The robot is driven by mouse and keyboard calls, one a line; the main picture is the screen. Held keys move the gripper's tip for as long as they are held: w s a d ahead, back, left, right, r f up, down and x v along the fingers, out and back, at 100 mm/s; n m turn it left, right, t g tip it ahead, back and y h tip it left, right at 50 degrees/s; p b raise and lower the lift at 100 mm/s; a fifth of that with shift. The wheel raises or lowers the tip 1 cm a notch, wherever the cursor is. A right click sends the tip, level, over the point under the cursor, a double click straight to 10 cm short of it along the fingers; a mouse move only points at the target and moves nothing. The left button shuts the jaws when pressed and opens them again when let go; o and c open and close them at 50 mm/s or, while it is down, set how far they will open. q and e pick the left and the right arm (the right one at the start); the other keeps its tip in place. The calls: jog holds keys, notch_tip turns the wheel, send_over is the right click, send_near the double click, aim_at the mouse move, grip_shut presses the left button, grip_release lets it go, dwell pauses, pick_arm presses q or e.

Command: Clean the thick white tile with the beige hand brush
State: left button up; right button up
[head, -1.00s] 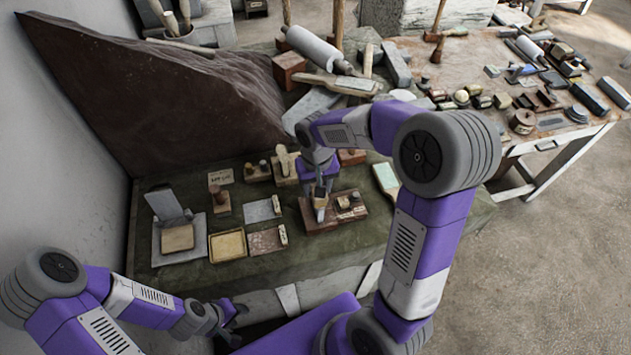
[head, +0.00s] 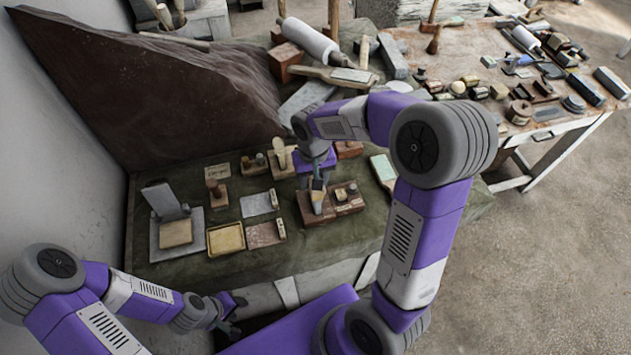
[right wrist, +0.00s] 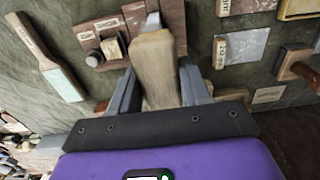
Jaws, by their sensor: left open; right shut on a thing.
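My right gripper (right wrist: 150,92) is shut on the beige hand brush (right wrist: 155,60), with a finger on each side of it. In the head view the brush (head: 317,201) is below my right gripper (head: 317,186), over the left part of a reddish-brown board. I cannot tell whether it touches the board, and its bristles are hidden. A pale grey-white tile (head: 258,204), likely the thick white tile, lies flat to the left of the brush. It also shows in the right wrist view (right wrist: 246,47). My left gripper (head: 234,311) is open and empty at the bench's front edge.
The reddish-brown board (head: 348,207) also carries small dark blocks. A green-and-white paddle (head: 383,172) lies right. Small wooden stands line the back.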

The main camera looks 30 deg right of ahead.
jog(key=shift+w+d+f, duration=0.1)
jog(key=shift+w+d, duration=0.05)
jog(key=shift+w, duration=0.45)
jog(key=shift+w+d, duration=0.15)
jog(key=shift+w, duration=0.4)
jog(key=shift+s, duration=0.1)
jog(key=shift+s+a, duration=0.3)
jog(key=shift+s, duration=0.75)
jog(key=shift+s+a, duration=0.25)
jog(key=shift+s, duration=0.8)
jog(key=shift+w, duration=0.15)
jog(key=shift+w+d+r+p, duration=0.3)
jog(key=shift+w+r+p, duration=0.35)
jog(key=shift+w+r, duration=0.25)
jog(key=shift+f, duration=0.15)
